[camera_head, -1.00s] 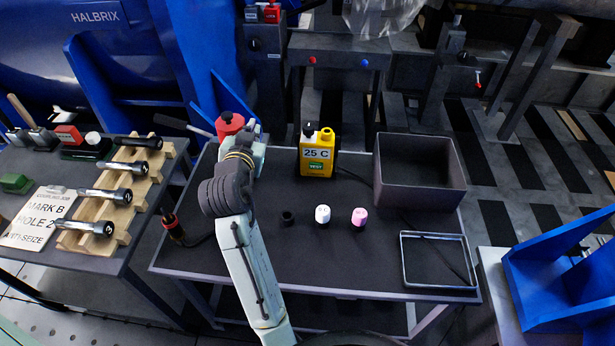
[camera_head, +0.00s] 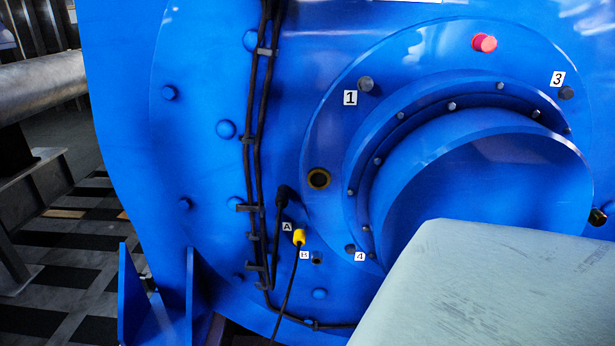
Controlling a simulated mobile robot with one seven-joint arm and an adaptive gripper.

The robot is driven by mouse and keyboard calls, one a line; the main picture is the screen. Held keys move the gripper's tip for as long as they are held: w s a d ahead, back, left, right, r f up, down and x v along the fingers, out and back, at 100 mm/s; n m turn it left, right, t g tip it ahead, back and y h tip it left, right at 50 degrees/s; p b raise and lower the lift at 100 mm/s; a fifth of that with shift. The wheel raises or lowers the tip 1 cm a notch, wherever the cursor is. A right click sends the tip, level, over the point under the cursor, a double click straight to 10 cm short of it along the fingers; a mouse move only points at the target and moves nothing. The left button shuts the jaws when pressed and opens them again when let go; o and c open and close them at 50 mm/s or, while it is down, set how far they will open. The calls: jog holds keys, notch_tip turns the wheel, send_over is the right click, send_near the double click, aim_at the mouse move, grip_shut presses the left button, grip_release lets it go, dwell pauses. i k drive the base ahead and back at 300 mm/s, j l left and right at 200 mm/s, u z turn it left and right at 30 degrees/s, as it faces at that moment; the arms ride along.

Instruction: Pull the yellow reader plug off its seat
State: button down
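The yellow reader plug (camera_head: 299,237) sits low on the blue motor end face (camera_head: 215,80), right beside a small white label A (camera_head: 287,227). It appears seated on the face; its seat is hidden behind it. A thin black cable (camera_head: 287,290) hangs down from the plug. Below and right of it is a small dark fitting (camera_head: 317,258) beside another small white label (camera_head: 304,255). My gripper is not in view. A large pale rounded surface, likely a link of my arm, fills the lower right corner, apart from the plug in the picture.
Thick black cables (camera_head: 254,130) run down the face in clips left of the plug. A black elbow (camera_head: 285,196) and a brass-rimmed hole (camera_head: 318,179) lie just above it. A red cap (camera_head: 484,43), bolts and labels 1 (camera_head: 350,98), 3 (camera_head: 557,79) and 4 (camera_head: 360,257) surround the large hub.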

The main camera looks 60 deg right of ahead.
aim_at(300, 236)
jog(key=k+z, duration=0.1)
jog(key=z, duration=1.4)
jog(key=j, duration=1.1)
jog(key=k+u, duration=0.05)
